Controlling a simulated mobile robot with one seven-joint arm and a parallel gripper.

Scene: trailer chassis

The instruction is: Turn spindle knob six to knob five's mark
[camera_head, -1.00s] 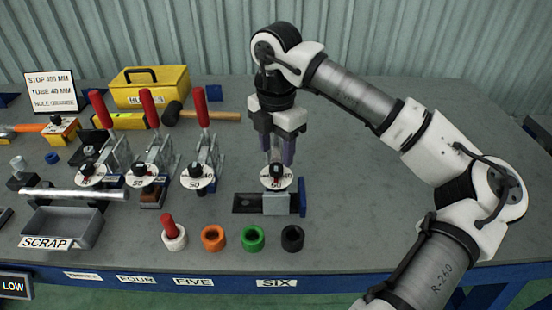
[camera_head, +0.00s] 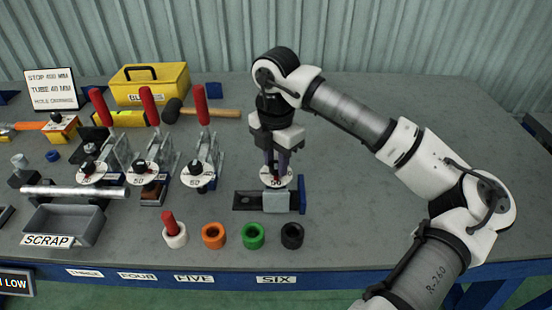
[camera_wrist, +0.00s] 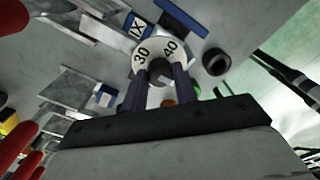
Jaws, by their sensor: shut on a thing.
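Spindle knob six (camera_head: 275,172) stands on a small metal block at the back of the SIX station. My gripper (camera_head: 276,170) points straight down over it with its fingers closed on the knob. In the wrist view the white dial (camera_wrist: 144,60) shows 30 and 40, and the fingers (camera_wrist: 160,75) sit on either side of the dark knob. Most of the knob and its pointer are hidden by the fingers. Knob five (camera_head: 197,168) sits on a white dial to the left; its mark is too small to read.
Red-handled clamps (camera_head: 203,105) stand left of my gripper. White, orange, green and black rings (camera_head: 292,236) lie in front. A grey SCRAP tray (camera_head: 64,226) and a yellow box (camera_head: 150,84) are at left. The bench's right side is clear.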

